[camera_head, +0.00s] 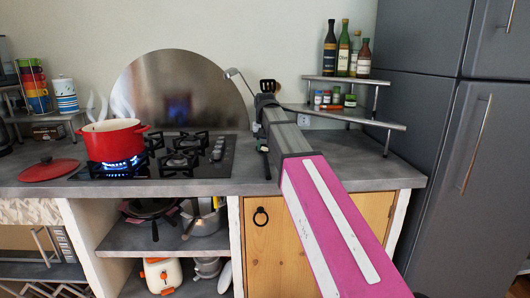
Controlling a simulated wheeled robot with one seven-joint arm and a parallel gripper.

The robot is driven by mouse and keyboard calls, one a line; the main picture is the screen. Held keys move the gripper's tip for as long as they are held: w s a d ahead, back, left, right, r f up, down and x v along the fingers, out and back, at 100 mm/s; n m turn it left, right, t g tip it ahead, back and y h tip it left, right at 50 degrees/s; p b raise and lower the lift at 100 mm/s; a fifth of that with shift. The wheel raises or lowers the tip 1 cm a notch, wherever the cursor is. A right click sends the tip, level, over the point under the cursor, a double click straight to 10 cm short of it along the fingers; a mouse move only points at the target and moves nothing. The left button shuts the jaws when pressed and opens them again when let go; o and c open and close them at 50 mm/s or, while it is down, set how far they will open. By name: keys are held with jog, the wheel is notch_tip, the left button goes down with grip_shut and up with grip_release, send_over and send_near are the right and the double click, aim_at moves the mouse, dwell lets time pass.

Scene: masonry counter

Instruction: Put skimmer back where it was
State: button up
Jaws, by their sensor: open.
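A utensil with a pale round head (232,73), which looks like the skimmer, stands tilted up to the left behind the end of my arm. A black slotted turner (268,86) stands upright just right of it. The lower parts of both, and whatever holds them, are hidden by my arm. My gripper (264,110) is at the far end of my arm, over the back of the grey counter (330,165), close to the utensils. It is open. Its fingertips are mostly hidden, and I cannot tell whether it touches a utensil.
A red pot (113,139) steams on a lit burner of the stove (190,160), with its red lid (48,170) to the left. A corner shelf (348,115) with bottles and jars stands right of my arm. A grey fridge (460,150) bounds the right side.

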notch_tip(320, 180, up, 8)
jog(key=shift+f, duration=0.15)
jog(key=shift+s, duration=0.1)
